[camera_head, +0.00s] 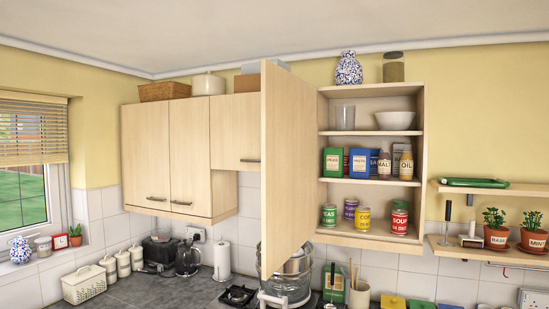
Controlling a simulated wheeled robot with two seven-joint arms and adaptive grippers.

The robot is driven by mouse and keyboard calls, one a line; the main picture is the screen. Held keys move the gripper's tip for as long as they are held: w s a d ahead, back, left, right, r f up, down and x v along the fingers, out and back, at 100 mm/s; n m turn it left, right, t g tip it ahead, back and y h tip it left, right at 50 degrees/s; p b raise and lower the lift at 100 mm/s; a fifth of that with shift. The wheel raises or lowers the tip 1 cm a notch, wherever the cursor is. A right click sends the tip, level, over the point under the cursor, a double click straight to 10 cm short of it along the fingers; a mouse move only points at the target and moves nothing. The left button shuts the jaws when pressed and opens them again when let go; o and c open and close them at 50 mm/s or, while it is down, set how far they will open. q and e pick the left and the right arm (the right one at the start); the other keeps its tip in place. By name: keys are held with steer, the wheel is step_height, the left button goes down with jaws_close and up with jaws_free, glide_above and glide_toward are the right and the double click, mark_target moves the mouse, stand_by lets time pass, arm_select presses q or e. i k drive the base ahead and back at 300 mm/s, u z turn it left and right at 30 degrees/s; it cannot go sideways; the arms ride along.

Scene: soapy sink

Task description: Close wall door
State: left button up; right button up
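The wall door (286,165) is a tall pale wood panel. It stands swung wide open from the left side of the wall cabinet (422,150), jutting out toward me. The cabinet's inside is exposed, with shelves (375,182) of boxes, bottles and tins. No handle shows on the face of the open door that I see. Neither of my grippers can be made out in this view, and nothing is seen touching the door.
Closed wall cabinets (188,150) hang to the left. A shiny metal and glass vessel (290,275) stands below the open door, beside a hob (237,296). Open shelves with potted plants (496,228) are at the right. The air before the cabinet is clear.

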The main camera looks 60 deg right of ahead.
mark_target(289, 103)
steer(key=z, duration=0.35)
steer(key=i, duration=1.5)
steer(key=z, duration=1.65)
steer(key=i, duration=0.95)
steer(key=z, duration=1.1)
steer(key=i, duration=0.2)
steer(key=z, duration=0.15)
